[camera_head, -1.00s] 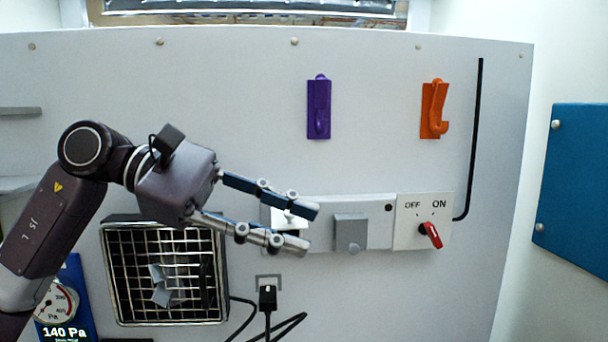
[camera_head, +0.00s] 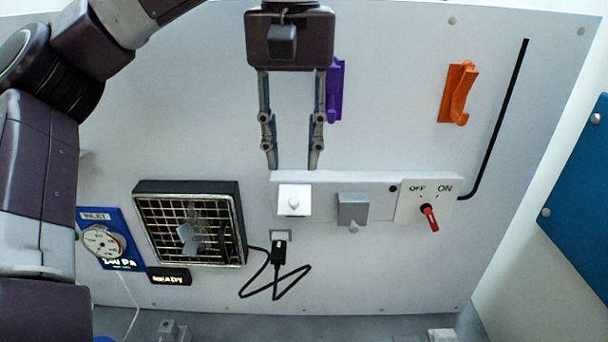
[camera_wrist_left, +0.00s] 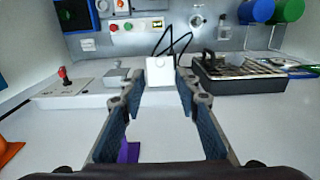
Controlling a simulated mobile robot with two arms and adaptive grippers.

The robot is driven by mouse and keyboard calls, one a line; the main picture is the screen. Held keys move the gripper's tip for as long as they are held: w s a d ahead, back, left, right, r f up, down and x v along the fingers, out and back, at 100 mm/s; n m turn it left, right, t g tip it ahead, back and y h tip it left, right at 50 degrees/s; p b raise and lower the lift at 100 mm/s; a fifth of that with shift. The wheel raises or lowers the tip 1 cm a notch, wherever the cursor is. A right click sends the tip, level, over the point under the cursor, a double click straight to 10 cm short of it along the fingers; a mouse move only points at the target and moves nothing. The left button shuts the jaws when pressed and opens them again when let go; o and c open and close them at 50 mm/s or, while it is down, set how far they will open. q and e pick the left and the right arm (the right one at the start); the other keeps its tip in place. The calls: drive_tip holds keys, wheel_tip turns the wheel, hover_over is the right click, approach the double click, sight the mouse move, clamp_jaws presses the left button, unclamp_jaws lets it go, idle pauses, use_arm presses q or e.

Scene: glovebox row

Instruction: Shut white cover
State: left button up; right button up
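In the left wrist view the white cover (camera_wrist_left: 160,70) shows between and just beyond the fingertips. I cannot tell for certain whether it lies fully flat. My left gripper (camera_head: 293,168) points down from above, with its two fingers apart and nothing between them. Its tips are at the strip's top edge in the picture, just above the cover. My right gripper is not in view.
A grey cover (camera_head: 352,208) and a red OFF/ON switch (camera_head: 429,217) sit right of it on the strip. A grilled fan box (camera_head: 190,225) is lower left. A black plug (camera_head: 279,250) with cable is below. Purple (camera_head: 335,92) and orange (camera_head: 458,92) hooks are above.

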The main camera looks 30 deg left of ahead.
sight(294, 200)
use_arm(q)
drive_tip(key=shift+f, duration=3.55)
clamp_jaws()
